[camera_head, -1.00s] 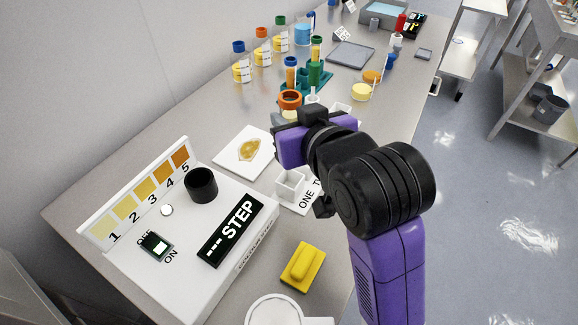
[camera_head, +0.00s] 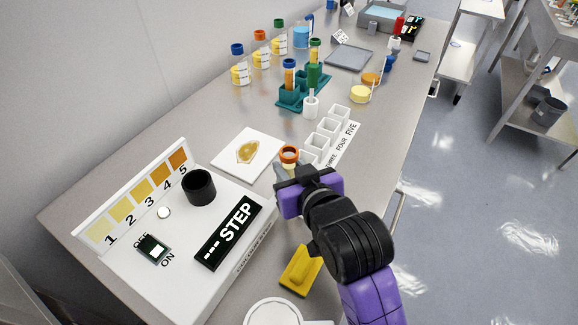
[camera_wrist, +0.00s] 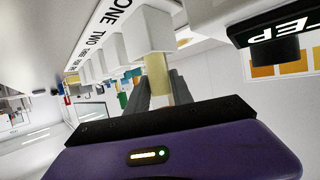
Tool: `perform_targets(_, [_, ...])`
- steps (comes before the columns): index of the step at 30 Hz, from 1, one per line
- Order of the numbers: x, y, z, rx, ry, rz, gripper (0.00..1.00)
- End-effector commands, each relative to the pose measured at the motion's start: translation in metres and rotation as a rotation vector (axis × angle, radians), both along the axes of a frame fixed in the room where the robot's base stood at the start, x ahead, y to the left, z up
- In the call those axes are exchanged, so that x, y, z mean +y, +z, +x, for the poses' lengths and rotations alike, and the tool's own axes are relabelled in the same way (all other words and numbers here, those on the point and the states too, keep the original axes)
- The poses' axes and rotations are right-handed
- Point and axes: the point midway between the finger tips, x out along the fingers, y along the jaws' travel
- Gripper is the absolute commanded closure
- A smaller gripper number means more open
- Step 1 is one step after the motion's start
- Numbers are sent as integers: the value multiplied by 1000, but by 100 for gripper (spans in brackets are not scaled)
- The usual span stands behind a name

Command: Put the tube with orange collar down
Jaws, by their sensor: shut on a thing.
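The tube with the orange collar (camera_head: 289,155) is held by my gripper (camera_head: 288,174), near the front end of a row of white square cups (camera_head: 319,142). Its collar faces up in the head view. In the wrist view, the pale yellow tube body (camera_wrist: 157,76) sits between my dark gripper fingers (camera_wrist: 158,92), and its far end meets the white cup by the word ONE (camera_wrist: 149,30). I cannot tell whether the end is inside that cup or just in front of it. My gripper hides the front cup in the head view.
A white analyser box (camera_head: 190,240) with a black cup (camera_head: 199,187) is at the left. A white card with a yellow sample (camera_head: 247,151) lies behind it. A yellow block (camera_head: 300,270) is in front. A teal rack (camera_head: 290,98) with tubes stands behind the cups.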

Motion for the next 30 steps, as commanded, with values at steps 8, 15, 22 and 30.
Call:
perform_targets(8, [0,-3,0,-1,0,0,68])
perform_targets(15, [0,-2,0,-1,0,0,51])
perform_targets(22, [0,2,0,-1,0,0,51])
perform_targets(30, [-11,17,-37,-2,1,1,51])
